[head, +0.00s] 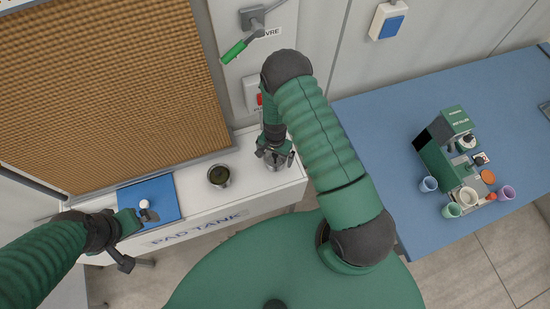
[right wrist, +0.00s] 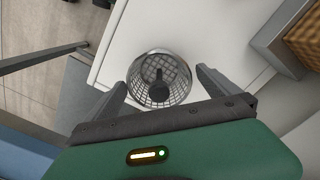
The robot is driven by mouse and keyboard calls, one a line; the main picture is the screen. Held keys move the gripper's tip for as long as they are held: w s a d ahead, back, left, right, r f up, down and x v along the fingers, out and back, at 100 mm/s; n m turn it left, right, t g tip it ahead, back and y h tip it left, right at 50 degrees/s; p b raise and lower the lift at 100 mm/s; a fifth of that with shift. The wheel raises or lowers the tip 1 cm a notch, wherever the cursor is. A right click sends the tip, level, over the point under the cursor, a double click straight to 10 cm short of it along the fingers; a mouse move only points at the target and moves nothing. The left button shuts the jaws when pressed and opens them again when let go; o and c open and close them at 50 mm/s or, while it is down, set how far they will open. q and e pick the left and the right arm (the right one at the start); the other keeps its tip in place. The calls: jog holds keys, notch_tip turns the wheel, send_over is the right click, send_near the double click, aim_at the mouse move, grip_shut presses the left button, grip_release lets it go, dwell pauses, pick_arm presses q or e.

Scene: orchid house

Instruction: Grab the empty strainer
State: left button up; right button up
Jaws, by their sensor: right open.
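A wire-mesh strainer (right wrist: 146,68) stands on the white tank top in the right wrist view, with a dark knob-like part in its middle and no other contents visible. In the head view the strainer (head: 275,165) is partly hidden under my right gripper (head: 275,153). The right gripper's fingers (right wrist: 161,77) are open, one on each side of the strainer's near part; contact cannot be told. A second round container (head: 219,176) with dark green contents stands to its left. My left gripper (head: 130,238) is at the lower left beside a blue mat; its opening cannot be told.
The white tank top (head: 245,160) is narrow, with a brown honeycomb pad (head: 110,80) behind it. A blue mat (head: 160,191) bears a small white ball-topped item (head: 144,204). A blue table (head: 385,125) at right holds a green machine (head: 436,160) and several cups. A green-handled lever (head: 234,51) is on the wall.

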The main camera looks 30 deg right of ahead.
jog(key=c, duration=1.3)
jog(key=shift+r, duration=0.15)
jog(key=shift+c, duration=0.2)
